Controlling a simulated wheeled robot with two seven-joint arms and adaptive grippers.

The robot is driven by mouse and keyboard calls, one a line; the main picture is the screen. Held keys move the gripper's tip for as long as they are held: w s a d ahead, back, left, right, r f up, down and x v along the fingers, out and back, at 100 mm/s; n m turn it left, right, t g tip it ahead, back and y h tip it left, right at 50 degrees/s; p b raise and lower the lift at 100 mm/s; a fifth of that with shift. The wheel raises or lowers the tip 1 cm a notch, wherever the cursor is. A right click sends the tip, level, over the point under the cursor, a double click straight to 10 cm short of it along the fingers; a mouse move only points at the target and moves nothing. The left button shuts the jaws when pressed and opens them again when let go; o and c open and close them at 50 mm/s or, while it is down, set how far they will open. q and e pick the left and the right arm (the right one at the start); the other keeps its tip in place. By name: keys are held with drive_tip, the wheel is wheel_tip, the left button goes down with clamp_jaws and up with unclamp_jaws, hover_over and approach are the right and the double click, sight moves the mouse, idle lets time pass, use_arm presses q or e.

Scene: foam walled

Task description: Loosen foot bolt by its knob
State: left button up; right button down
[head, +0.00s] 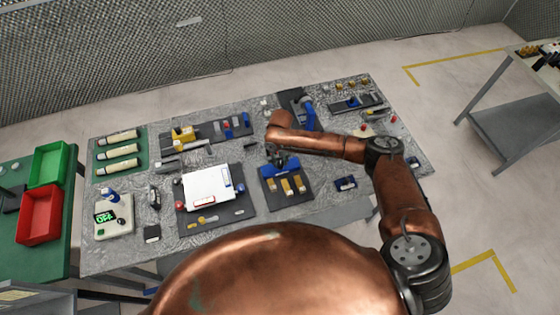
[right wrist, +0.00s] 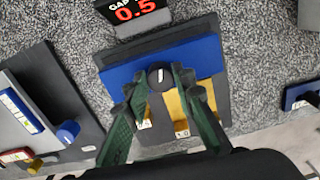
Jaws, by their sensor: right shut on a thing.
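The black round knob (right wrist: 160,74) with a white mark on top sits at the blue block (right wrist: 207,56) in the right wrist view. My right gripper (right wrist: 158,80) has its green fingers on both sides of the knob and is shut on it. The bolt under the knob is hidden. Yellow pieces (right wrist: 177,108) with small labels lie just in front, between the fingers. In the head view my right gripper (head: 281,160) is over the blue block (head: 270,171) on its dark plate (head: 273,200), and the knob is too small to make out. My left gripper is not in view.
A display reading "GAP 0.5" (right wrist: 134,12) stands behind the block. A white plate (head: 208,187) on a dark base lies left of it, and a small blue item (head: 345,183) lies right. A red bin (head: 40,214) and green bin (head: 50,163) stand far left.

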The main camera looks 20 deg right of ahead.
sight(280, 163)
drive_tip(key=c, duration=1.6)
unclamp_jaws()
wheel_tip(280, 163, up, 12)
